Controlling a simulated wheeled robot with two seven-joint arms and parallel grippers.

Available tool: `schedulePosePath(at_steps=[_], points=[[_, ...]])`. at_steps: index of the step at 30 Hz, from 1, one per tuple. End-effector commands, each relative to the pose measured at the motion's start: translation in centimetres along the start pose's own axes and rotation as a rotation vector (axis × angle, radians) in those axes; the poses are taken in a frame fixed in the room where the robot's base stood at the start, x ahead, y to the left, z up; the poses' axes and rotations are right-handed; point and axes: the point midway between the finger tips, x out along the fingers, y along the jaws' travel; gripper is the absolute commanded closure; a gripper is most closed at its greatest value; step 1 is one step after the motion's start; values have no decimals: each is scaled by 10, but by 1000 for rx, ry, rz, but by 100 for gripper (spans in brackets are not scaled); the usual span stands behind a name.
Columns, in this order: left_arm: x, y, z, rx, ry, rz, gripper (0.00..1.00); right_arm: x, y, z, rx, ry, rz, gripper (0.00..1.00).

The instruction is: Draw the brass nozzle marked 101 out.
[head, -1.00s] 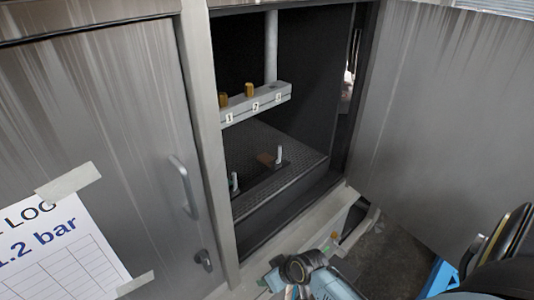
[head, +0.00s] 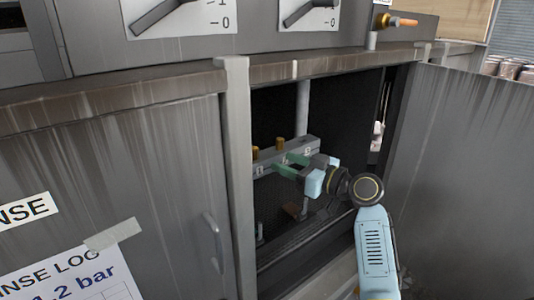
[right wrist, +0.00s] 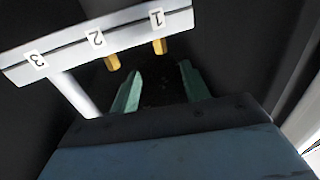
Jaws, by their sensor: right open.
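Two short brass nozzles stand on a pale rail (head: 315,143) inside the open cabinet. One (head: 255,152) is at label 1 and one (head: 280,144) at label 2; label 3 has none. I cannot read a 101 on either. In the right wrist view, the nozzle at label 1 (right wrist: 159,47) lies just beyond the gap between my fingers, and the nozzle at label 2 (right wrist: 113,63) lies left of it. My right gripper (head: 281,161) is open and empty, its green fingers in front of the rail, apart from both nozzles. My left gripper is not in view.
A grey post (head: 302,100) rises behind the rail. The cabinet's frame (head: 238,180) stands at the left and an open door (head: 460,190) at the right. The cabinet floor below holds small items, partly hidden by my arm.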

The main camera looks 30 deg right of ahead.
Motion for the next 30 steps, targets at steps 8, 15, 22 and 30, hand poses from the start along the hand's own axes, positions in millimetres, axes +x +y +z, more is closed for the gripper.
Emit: schedulePosePath(at_steps=[8,15,22,30], points=[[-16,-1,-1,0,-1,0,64,57,-1,-3,6,1,-3,54],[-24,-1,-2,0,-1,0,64,95,0,-1,5,0,-1,54],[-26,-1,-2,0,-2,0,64,110,0,1,3,-3,0,54],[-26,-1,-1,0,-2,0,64,111,0,1,1,-2,0,54]])
